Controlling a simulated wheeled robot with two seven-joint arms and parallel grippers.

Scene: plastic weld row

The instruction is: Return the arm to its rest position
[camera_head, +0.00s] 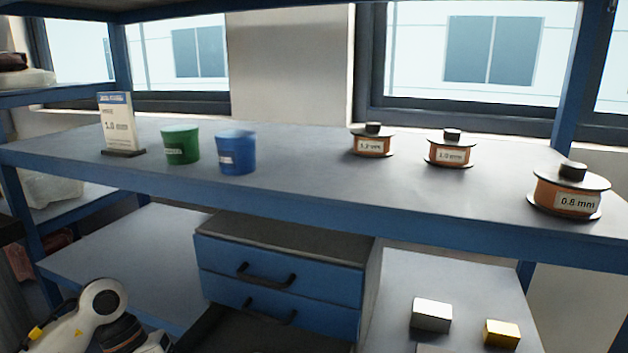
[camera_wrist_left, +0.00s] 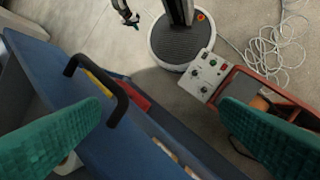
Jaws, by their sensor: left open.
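My left arm (camera_head: 85,318) shows at the lower left of the head view, below the upper shelf; its gripper is out of that view. In the left wrist view my left gripper (camera_wrist_left: 163,108) has its two green fingers wide apart, with nothing held between them. A blue drawer front with a black handle (camera_wrist_left: 118,100) lies below and between the fingers, the handle near the left fingertip; I see no contact. A small dark gripper-like part (camera_wrist_left: 130,18) at the top may be my right gripper; it is too small to judge.
A blue drawer cabinet (camera_head: 280,290) stands under the shelf (camera_head: 300,185). The shelf holds a sign (camera_head: 117,122), a green cup (camera_head: 180,145), a blue cup (camera_head: 236,152) and orange spools (camera_head: 567,190). A control box (camera_wrist_left: 202,75) and white cable (camera_wrist_left: 277,45) lie at the wrist view's upper right.

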